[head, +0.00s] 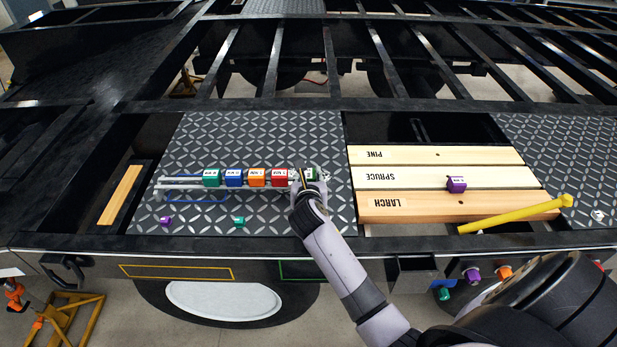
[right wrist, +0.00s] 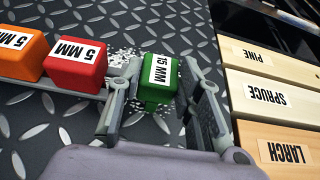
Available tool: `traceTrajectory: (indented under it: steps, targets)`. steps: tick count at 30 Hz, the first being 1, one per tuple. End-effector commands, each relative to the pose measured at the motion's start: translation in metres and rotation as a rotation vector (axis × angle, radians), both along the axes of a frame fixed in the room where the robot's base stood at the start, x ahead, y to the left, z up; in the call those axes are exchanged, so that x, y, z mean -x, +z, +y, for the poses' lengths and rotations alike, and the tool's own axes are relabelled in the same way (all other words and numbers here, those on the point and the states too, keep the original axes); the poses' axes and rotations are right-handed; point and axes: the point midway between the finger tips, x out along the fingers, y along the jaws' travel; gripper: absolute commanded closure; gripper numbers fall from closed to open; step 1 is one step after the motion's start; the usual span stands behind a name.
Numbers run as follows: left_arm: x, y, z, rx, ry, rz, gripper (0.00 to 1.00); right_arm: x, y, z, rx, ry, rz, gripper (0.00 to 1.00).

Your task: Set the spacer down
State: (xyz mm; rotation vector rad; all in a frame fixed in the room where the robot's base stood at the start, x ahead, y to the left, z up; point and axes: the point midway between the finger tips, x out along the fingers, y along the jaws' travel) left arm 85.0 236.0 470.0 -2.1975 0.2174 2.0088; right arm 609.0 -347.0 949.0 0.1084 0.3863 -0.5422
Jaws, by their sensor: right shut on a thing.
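My right gripper (head: 309,180) is shut on a green spacer labelled 15 MM (right wrist: 159,80). In the right wrist view the spacer sits between the two grey fingers. In the head view it is mostly hidden by the gripper, just right of a row of blocks on a pale rail (head: 172,184). The row has a green block (head: 211,178), a blue block (head: 234,178), an orange block (head: 257,178) and a red 5 MM block (head: 279,177). The held spacer is apart from the red block. I cannot tell whether it touches the plate. My left gripper is out of view.
Right of the tread plate (head: 270,135) lie boards marked PINE (head: 435,155), SPRUCE (head: 420,178) and LARCH (head: 440,204). A purple block (head: 456,184) sits on them, and a yellow tool (head: 515,214) lies across LARCH. Small purple (head: 165,221) and teal (head: 239,222) pieces lie near the front edge.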

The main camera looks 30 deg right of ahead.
Motion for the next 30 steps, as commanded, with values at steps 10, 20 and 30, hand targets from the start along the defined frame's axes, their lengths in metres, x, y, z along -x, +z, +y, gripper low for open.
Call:
traceTrajectory:
  steps: [10, 20, 30]
  targets:
    - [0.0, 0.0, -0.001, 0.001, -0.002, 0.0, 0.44, 0.0, -0.001, 0.0, 0.001, 0.0, 0.0, 0.48]
    - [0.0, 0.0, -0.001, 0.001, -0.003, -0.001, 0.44, 0.0, 0.0, 0.0, 0.0, 0.0, 0.0, 0.47]
    - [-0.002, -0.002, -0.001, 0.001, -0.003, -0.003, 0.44, 0.042, 0.021, 0.026, 0.002, 0.003, -0.001, 0.47]
